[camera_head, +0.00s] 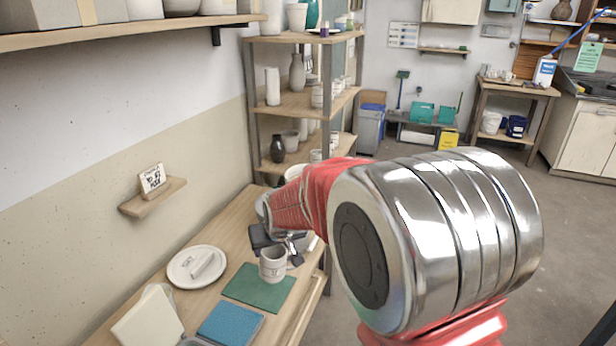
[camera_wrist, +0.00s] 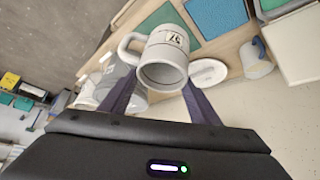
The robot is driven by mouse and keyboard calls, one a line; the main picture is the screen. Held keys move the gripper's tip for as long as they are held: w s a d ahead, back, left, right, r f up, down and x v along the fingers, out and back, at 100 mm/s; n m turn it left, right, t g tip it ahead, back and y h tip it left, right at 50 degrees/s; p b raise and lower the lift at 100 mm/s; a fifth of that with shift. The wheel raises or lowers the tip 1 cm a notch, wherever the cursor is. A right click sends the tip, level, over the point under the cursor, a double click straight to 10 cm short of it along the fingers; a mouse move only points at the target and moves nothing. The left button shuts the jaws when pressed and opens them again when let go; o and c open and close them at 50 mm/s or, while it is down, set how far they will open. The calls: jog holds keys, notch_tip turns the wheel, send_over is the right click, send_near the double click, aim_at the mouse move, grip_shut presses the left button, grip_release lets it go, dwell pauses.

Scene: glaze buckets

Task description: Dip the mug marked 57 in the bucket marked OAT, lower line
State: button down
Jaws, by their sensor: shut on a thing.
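The pale mug with dark lines (camera_head: 273,266) is upright above the green mat in the head view. In the wrist view the mug (camera_wrist: 167,52) shows its mark 57, its handle at the left and its open mouth toward the camera. My gripper (camera_head: 277,240) is shut on the mug; its two dark fingers (camera_wrist: 160,98) reach to either side of it in the wrist view. I cannot tell whether the mug's base touches the mat. No bucket marked OAT can be made out; pale containers (camera_wrist: 118,82) behind the fingers are partly hidden.
The green mat (camera_head: 250,290), a blue sponge-like pad (camera_head: 230,322) and a white plate (camera_head: 180,274) with a pale block lie on the wooden bench. A small wall shelf holds a handwritten card (camera_head: 152,178). A shelf rack (camera_head: 300,104) of pots stands behind the bench.

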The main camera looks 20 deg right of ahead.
jog(key=s+f, duration=0.1)
jog(key=f, duration=0.2)
jog(key=s+f, duration=0.1)
jog(key=f, duration=0.3)
jog(key=s+f, duration=0.1)
jog(key=f, duration=0.3)
jog(key=shift+s+a, duration=0.15)
jog(key=s+f, duration=0.5)
jog(key=f, duration=0.3)
